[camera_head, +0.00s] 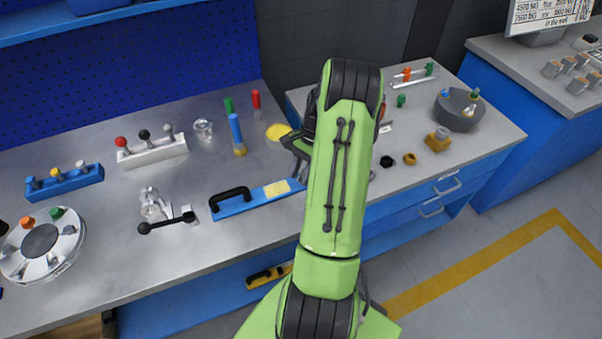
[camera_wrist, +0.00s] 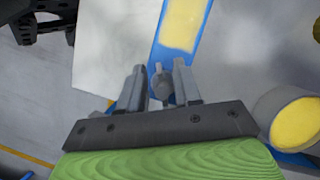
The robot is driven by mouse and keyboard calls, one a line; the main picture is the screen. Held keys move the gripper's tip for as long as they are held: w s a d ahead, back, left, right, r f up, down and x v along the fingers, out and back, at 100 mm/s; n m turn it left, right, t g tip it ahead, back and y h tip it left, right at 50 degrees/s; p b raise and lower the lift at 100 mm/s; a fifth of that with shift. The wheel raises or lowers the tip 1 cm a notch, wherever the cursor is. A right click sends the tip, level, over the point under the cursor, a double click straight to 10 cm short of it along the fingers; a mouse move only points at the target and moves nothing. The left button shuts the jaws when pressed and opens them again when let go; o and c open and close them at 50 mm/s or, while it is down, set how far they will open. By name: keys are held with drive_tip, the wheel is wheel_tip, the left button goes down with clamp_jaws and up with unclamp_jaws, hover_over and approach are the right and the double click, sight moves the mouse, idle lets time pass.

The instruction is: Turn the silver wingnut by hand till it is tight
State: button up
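My gripper (camera_wrist: 160,82) shows in the wrist view with its two grey fingers apart. A small grey metal piece (camera_wrist: 163,84) stands between the fingers; it may be the silver wingnut, but its wings cannot be made out. A gap shows beside it, and I cannot tell whether a finger touches it. Behind it runs a blue bar with a yellow pad (camera_wrist: 181,24). In the head view the blue bar (camera_head: 234,207), with a black handle, lies on the left bench, and my green arm hides its right end and most of the gripper.
A yellow-topped round part (camera_wrist: 295,125) is close to the right of my gripper in the wrist view. The left bench (camera_head: 110,260) also holds a white lever block (camera_head: 152,152), a clear-and-black lever part (camera_head: 155,208) and a round dial (camera_head: 42,243). A gap separates the benches.

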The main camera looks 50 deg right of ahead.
clamp_jaws()
drive_tip(key=shift+r+m+t+p, duration=0.3)
drive_tip(key=shift+m+p, duration=0.5)
drive_tip(key=shift+p, duration=0.25)
drive_tip(key=shift+f, duration=0.2)
drive_tip(key=shift+w+r+m+p, duration=0.1)
drive_tip(key=shift+r+m+p, duration=0.05)
drive_tip(key=shift+m+p, duration=0.4)
drive_tip(key=shift+w+f+m+t, duration=0.1)
drive_tip(key=shift+f+m+t, duration=0.1)
drive_tip(key=shift+m+t, duration=0.3)
unclamp_jaws()
drive_tip(key=shift+h, duration=0.3)
